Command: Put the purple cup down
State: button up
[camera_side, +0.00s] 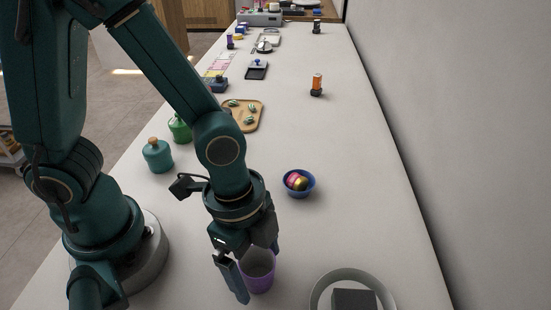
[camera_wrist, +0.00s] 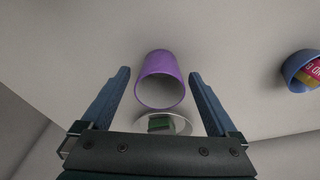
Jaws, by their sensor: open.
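The purple cup (camera_side: 258,273) stands upright on the white counter (camera_side: 330,140), in the lower middle of the side view. My gripper (camera_side: 256,272) is low over the counter with its fingers on either side of the cup. In the wrist view the purple cup (camera_wrist: 160,82) shows between the two blue fingers of my gripper (camera_wrist: 161,80). There is a gap between the cup and each finger there, so the gripper is open. Part of the cup is hidden behind my gripper in the side view.
A grey plate (camera_side: 316,296) with a dark block (camera_side: 354,300) lies right of the cup. Green jars (camera_side: 158,156) and a wooden tray (camera_side: 256,112) are farther back left. The counter's right middle is clear.

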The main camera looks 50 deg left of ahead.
aim_at(249, 272)
notch_tip(249, 272, up, 12)
jog(key=a, duration=0.2)
jog(key=a+r+n+t+y, duration=0.1)
jog(key=a+n+t, duration=0.4)
jog(key=a+n, duration=0.6)
jog(key=r+n, duration=0.1)
jog(key=n, duration=0.1)
jog(key=shift+n+y, duration=0.3)
jog(key=shift+w, duration=0.1)
dwell(0.5)
